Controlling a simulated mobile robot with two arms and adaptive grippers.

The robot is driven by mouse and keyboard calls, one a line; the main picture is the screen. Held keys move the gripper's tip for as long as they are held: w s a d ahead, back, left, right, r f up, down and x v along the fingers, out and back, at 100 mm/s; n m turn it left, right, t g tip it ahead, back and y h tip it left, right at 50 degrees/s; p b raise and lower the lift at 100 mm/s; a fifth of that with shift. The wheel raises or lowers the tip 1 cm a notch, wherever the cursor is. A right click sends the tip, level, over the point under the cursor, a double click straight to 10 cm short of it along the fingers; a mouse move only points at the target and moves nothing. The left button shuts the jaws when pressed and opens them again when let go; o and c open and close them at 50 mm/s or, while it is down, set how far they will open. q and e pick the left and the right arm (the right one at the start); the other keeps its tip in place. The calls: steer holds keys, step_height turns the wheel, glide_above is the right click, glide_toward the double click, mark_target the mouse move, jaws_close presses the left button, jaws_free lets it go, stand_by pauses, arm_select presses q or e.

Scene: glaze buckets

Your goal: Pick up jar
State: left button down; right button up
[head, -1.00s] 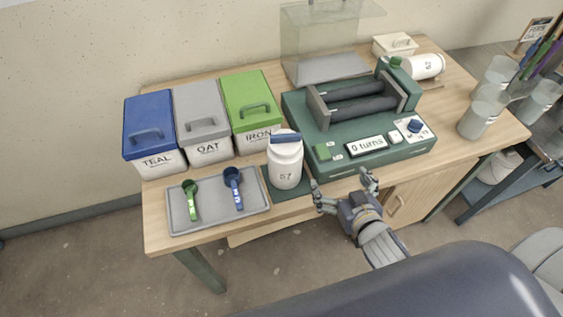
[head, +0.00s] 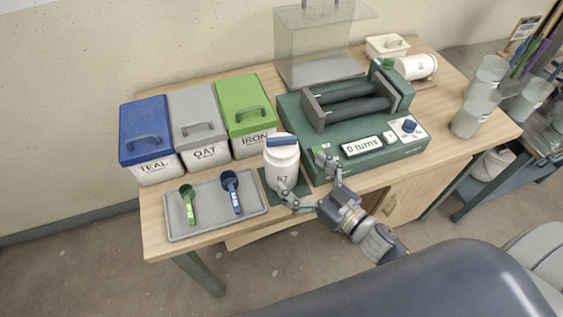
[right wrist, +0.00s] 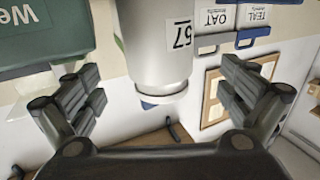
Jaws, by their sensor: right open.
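The white jar (head: 283,168) with a "67" or "57" label and a blue handle on its lid stands upright on a dark green mat (head: 271,191) near the table's front edge. It also shows upside down in the right wrist view (right wrist: 155,45), between the spread fingers. My right gripper (head: 308,177) is open at the jar's right front side, one finger in front of the jar and the other to its right. Whether a finger touches the jar is unclear. My left gripper is out of view.
A grey tray (head: 208,231) with two scoops lies left of the jar. Blue, grey and green lidded bins (head: 243,112) stand behind. A green roller machine (head: 345,160) is close on the right. Another white jar (head: 414,67) lies on its side at the back.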

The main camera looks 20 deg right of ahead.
steer(key=p+x, duration=0.1)
steer(key=x, duration=0.6)
steer(key=shift+c, duration=0.6)
steer(key=c, duration=1.4)
steer(key=shift+w+r, duration=0.15)
steer(key=shift+r, duration=0.05)
